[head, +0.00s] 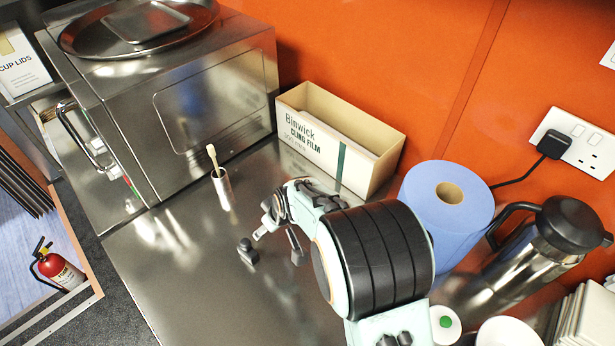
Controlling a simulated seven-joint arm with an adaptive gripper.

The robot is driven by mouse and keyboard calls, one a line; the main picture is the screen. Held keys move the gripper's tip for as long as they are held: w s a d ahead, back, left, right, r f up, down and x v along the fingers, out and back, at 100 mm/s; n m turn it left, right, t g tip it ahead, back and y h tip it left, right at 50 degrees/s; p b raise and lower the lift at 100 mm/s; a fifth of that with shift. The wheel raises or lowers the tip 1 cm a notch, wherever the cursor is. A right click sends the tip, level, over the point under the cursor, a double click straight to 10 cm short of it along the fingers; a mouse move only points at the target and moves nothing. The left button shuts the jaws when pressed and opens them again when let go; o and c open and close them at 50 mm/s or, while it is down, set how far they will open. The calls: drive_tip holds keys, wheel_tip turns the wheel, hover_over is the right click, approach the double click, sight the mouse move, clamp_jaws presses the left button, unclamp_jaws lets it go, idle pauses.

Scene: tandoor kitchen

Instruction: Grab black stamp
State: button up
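A small black stamp (247,252) stands on the steel counter, left of the middle in the head view. It has a rounded knob on a wider base. My gripper (279,245) is just to the right of the stamp, with its two fingers spread apart. I see nothing between the fingers. The stamp looks apart from the fingers. The height of the fingertips above the counter is hard to judge.
A small metal cup (222,190) with a wooden-handled tool stands behind the stamp. A steel oven (205,95) is at back left. The steel counter (185,285) is clear at front left.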

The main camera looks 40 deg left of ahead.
sight(248, 249)
drive_tip(key=shift+n+g+h, duration=0.3)
drive_tip(key=shift+n+g, duration=0.1)
drive_tip(key=shift+n, duration=0.1)
drive_tip(key=s+f, duration=0.2)
drive_tip(key=s, duration=0.3)
drive_tip(key=shift+a+f, duration=0.4)
drive_tip(key=x, duration=0.6)
drive_tip(key=shift+a+f, duration=0.15)
clamp_jaws()
